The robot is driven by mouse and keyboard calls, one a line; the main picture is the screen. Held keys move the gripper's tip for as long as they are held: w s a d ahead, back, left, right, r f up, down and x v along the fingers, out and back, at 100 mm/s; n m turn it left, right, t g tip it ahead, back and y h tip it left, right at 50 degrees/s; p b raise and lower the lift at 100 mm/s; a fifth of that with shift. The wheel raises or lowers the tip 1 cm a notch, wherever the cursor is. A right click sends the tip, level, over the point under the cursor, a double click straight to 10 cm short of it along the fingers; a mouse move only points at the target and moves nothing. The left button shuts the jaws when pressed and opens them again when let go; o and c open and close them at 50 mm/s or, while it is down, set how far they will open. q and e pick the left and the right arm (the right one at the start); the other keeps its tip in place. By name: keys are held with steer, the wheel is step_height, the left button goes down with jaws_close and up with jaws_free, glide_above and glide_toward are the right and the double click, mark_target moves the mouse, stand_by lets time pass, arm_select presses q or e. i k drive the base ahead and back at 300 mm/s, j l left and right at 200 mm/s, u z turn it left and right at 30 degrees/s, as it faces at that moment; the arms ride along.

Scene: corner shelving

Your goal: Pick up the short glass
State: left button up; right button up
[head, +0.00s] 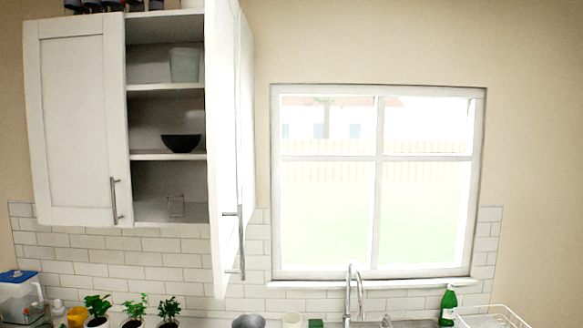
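A small clear glass (176,206) stands on the bottom shelf of the open white wall cabinet (75,125) at the left; it looks short and is faint against the grey interior. A larger, pale translucent container (185,65) stands on an upper shelf of the same cabinet. A dark bowl (181,143) sits on the shelf between them. Neither of my grippers shows in the head view, so I cannot see their state.
The open cabinet door (226,150) juts forward just right of the shelves. Below are potted plants (133,312), a faucet (354,292), a green bottle (448,305) and a white dish rack (490,316). A window (377,180) fills the wall at right.

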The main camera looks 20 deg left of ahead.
mark_target(176, 202)
steer(key=u, duration=1)
steer(key=l+u, duration=0.1)
steer(key=k+l, duration=0.05)
steer(key=l, duration=0.05)
